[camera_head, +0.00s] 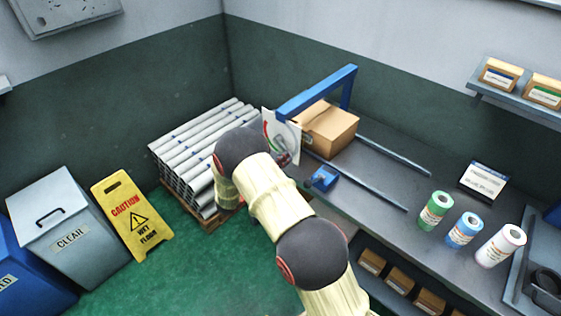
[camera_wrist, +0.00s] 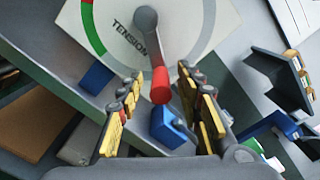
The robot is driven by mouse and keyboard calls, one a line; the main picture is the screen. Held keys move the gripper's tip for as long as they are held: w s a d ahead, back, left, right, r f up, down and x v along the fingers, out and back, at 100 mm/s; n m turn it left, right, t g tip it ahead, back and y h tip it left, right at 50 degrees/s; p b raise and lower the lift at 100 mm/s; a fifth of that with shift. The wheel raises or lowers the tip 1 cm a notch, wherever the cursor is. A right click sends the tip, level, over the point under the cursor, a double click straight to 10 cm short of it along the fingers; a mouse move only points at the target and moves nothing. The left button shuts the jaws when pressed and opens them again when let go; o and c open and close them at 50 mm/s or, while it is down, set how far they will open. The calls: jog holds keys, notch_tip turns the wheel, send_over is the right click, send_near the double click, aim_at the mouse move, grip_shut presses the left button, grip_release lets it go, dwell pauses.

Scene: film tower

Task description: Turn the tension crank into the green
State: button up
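The white tension dial (camera_wrist: 185,25) fills the top of the wrist view, marked TENSION, with a green band (camera_wrist: 94,40) and a red band (camera_wrist: 87,14) at its left. The grey crank (camera_wrist: 147,22) hangs from the dial's middle and ends in a red knob (camera_wrist: 160,86). My gripper (camera_wrist: 160,76) is open, with a yellow-padded finger on each side of the knob and gaps visible. In the head view, the dial (camera_head: 284,135) is partly hidden behind my arm. I cannot make out a separate pointer.
A blue-framed wrapping machine (camera_head: 320,92) holds a cardboard box (camera_head: 328,127) on the grey bench (camera_head: 385,190). A blue tool (camera_head: 323,178) lies near the bench edge. A yellow caution sign (camera_head: 132,217) stands on the green floor.

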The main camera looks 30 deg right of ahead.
jog(key=shift+c, duration=0.4)
jog(key=c, duration=0.8)
grip_shut()
